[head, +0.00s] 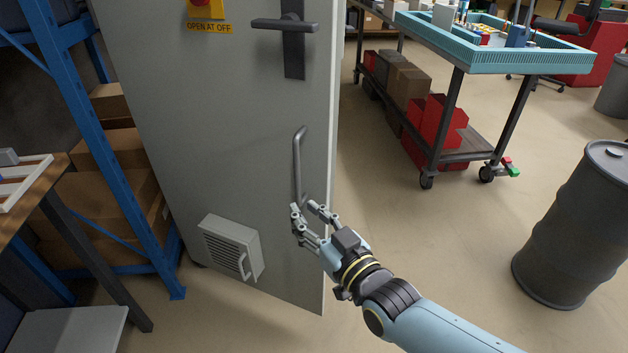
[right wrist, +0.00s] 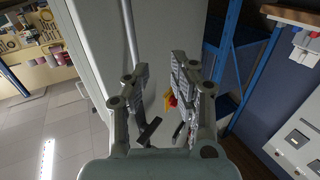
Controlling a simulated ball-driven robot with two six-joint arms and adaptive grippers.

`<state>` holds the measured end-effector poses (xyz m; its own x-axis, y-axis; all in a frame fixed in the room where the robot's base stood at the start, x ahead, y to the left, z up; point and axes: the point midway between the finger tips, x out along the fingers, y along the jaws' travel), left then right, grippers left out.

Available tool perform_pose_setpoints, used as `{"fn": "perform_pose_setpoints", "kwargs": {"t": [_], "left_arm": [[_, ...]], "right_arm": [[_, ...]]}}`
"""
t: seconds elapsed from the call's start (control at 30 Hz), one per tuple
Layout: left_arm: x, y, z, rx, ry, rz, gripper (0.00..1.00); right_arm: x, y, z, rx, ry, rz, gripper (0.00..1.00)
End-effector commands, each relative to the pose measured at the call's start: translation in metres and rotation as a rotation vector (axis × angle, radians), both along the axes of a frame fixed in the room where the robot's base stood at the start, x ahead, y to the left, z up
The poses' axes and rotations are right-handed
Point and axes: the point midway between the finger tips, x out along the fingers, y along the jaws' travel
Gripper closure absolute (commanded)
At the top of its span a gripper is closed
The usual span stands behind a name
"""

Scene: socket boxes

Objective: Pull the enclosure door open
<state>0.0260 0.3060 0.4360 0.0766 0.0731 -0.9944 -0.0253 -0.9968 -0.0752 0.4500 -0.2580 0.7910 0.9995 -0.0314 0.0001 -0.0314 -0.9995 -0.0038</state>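The grey enclosure door (head: 215,120) stands upright at the left centre of the head view. No gap shows along its right edge. A grey vertical pull handle (head: 298,160) is on its right part, below a dark lever handle (head: 285,25). My right gripper (head: 308,207) is at the lower end of the pull handle, with its fingers apart. I cannot tell whether they touch the handle. In the right wrist view the two fingers (right wrist: 163,75) stand apart in front of a grey panel (right wrist: 165,30), with nothing clearly held. My left gripper is not in view.
A vent box (head: 230,247) sticks out low on the door. A blue rack (head: 100,130) with cartons stands at left. A wheeled cart (head: 470,148) and a dark drum (head: 575,230) stand at right. The floor (head: 400,225) between door and drum is clear.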

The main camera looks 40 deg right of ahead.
Motion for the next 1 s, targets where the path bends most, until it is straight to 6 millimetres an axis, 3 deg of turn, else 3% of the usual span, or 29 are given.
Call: {"fn": "perform_pose_setpoints", "kwargs": {"t": [0.03,0.17,0.27,0.37,0.47,0.57,0.67,0.8,0.9,1.0], "left_arm": [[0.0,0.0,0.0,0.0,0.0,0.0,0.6],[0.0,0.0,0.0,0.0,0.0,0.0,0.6],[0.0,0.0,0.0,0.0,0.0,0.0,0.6],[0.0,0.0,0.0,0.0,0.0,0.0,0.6],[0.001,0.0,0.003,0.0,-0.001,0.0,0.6],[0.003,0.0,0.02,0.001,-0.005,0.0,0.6],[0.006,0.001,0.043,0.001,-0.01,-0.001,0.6],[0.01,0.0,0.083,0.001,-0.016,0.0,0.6],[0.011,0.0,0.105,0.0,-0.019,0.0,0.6],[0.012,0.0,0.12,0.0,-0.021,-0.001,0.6]], "right_arm": [[0.0,0.0,0.0,0.0,0.0,0.0,0.85],[0.0,0.0,0.0,0.006,0.0,0.0,1.0],[0.0,0.0,0.0,0.084,-0.001,0.0,1.0],[0.001,-0.003,0.002,0.312,-0.012,-0.012,1.0],[0.005,-0.023,0.019,0.639,-0.046,-0.018,1.0],[0.006,-0.065,0.054,0.962,-0.075,0.0,1.0],[0.006,-0.113,0.106,1.26,-0.086,0.043,1.0],[0.009,-0.172,0.199,1.601,-0.033,0.12,1.0],[0.012,-0.194,0.253,1.686,0.034,0.157,1.0],[0.014,-0.204,0.289,1.636,0.09,0.179,1.0]]}}
